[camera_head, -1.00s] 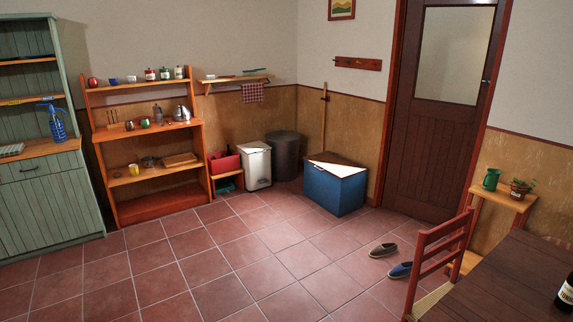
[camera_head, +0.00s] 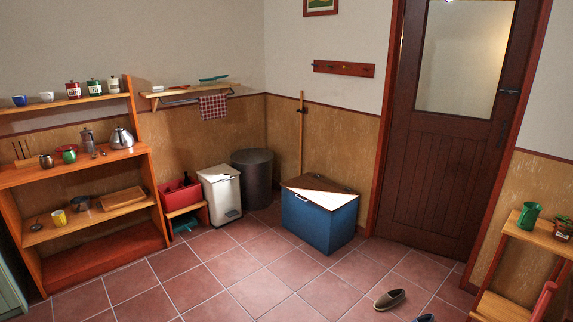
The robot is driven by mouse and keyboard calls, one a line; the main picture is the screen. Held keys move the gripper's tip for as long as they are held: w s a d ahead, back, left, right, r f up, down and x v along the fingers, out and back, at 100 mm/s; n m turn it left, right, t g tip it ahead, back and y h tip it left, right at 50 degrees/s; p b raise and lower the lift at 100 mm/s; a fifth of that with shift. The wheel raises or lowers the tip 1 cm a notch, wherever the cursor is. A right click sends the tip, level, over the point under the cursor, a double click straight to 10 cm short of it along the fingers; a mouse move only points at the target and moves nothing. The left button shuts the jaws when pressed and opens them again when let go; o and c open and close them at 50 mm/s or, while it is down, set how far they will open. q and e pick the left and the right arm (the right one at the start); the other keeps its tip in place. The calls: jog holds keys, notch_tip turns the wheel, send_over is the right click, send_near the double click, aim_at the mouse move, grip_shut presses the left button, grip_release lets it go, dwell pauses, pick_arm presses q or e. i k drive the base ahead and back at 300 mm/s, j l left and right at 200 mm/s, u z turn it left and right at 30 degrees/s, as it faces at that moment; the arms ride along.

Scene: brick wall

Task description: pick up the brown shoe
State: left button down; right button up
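The brown shoe (camera_head: 389,299) lies on the tiled floor at the lower right, in front of the door. A blue shoe (camera_head: 426,318) sits just to its right, mostly cut off by the bottom edge of the view. Neither of my grippers shows in the head view, so their state is hidden.
A blue chest (camera_head: 322,225), a white bin (camera_head: 221,194) and a dark bin (camera_head: 254,180) stand at the back. An orange shelf (camera_head: 100,268) is at the left. The middle floor is clear.

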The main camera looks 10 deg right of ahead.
aim_at(389, 300)
jog(key=i+l+z, duration=0.2)
jog(key=i+z, duration=0.2)
jog(key=i, duration=0.35)
jog(key=i+z, duration=0.35)
jog(key=i, duration=0.35)
jog(key=i+j+z, duration=0.4)
jog(key=i, duration=0.3)
jog(key=i+l, duration=0.05)
jog(key=l, duration=0.05)
